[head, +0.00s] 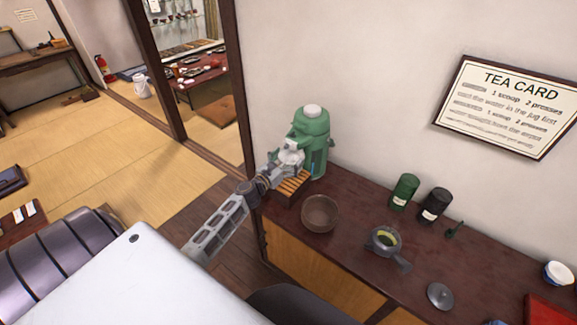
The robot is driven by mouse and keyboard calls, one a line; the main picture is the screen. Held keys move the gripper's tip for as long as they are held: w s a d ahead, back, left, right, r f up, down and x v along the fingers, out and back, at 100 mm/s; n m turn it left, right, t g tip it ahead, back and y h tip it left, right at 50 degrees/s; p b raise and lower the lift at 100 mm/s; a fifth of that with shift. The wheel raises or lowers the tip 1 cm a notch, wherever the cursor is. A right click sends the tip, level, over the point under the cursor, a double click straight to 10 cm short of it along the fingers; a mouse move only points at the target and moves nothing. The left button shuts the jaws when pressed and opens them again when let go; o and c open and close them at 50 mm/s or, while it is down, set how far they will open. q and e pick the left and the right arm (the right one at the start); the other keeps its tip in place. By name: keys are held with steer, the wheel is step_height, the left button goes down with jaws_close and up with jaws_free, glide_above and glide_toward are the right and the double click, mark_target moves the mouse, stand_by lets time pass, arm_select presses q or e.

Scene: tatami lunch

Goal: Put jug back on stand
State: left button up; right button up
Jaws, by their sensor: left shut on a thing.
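My left gripper (286,160) reaches in from the left, in front of the green pump pot (314,130) on the counter. It is shut on a small pale thing that looks like the jug (291,153); the fingers and the jug overlap, so its outline is hard to make out. The slatted wooden stand (294,186) is at the counter's left end, just below the jug, at the foot of the pump pot. I cannot tell whether the jug touches the stand. My right gripper is not in view.
A brown bowl (320,213) is close to the stand's right. An open teapot (384,241), its lid (440,295), a green canister (404,192), a black canister (434,204), a scoop (455,230) and a white-blue cup (558,273) are farther right. The wall is behind.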

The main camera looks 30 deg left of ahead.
arm_select(q)
steer(key=shift+w, duration=0.25)
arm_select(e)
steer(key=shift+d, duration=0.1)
arm_select(q)
steer(key=shift+f, duration=0.1)
steer(key=shift+f, duration=0.65)
steer(key=shift+f+b, duration=0.45)
steer(key=shift+f, duration=0.65)
steer(key=o, duration=1)
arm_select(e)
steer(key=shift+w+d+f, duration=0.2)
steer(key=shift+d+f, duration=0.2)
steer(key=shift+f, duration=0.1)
